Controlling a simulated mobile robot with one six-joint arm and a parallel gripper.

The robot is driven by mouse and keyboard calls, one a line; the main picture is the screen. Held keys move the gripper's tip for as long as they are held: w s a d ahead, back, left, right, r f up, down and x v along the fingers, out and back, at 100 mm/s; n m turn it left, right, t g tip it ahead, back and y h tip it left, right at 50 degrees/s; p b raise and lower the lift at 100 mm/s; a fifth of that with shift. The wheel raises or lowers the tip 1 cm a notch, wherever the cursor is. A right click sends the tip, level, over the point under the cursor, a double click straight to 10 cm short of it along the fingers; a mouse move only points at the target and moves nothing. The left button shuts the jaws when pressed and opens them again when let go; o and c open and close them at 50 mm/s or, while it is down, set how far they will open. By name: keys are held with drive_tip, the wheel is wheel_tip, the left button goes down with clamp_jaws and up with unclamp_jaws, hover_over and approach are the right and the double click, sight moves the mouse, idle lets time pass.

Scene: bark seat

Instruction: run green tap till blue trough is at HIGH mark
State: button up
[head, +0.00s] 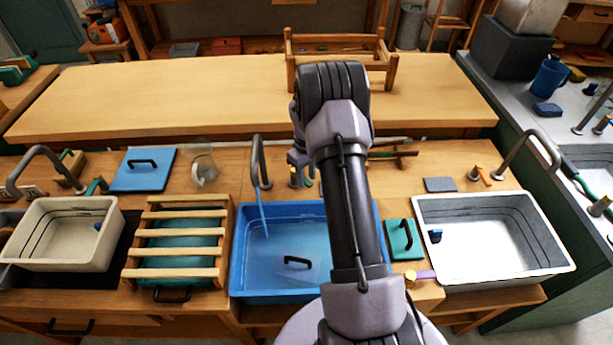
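The blue trough (238,275) stands in the middle of the bench, partly hidden by my arm. A thin stream of water (263,215) falls into it from a grey curved spout (257,160). Water appears to lie in the trough over a piece with a black handle (297,262). I cannot read a HIGH mark or tell the exact level. A small green piece (309,183) shows beside my arm, possibly a tap handle; another green handle (95,186) stands near the left spout. My gripper (297,172) is mostly hidden behind my arm; its fingers are unclear.
A cream trough (112,245) and a wooden slatted rack (150,252) are left of the blue trough. A green block (403,238) and white trough (560,260) are right. A blue board (125,175) and clear jug (203,168) lie behind. The back table (200,95) is mostly clear.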

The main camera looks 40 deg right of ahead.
sight(307, 180)
drive_tip(key=shift+o, duration=0.3)
wheel_tip(307, 180, up, 17)
drive_tip(key=p, duration=0.5)
drive_tip(key=shift+r, duration=0.2)
idle(6.3)
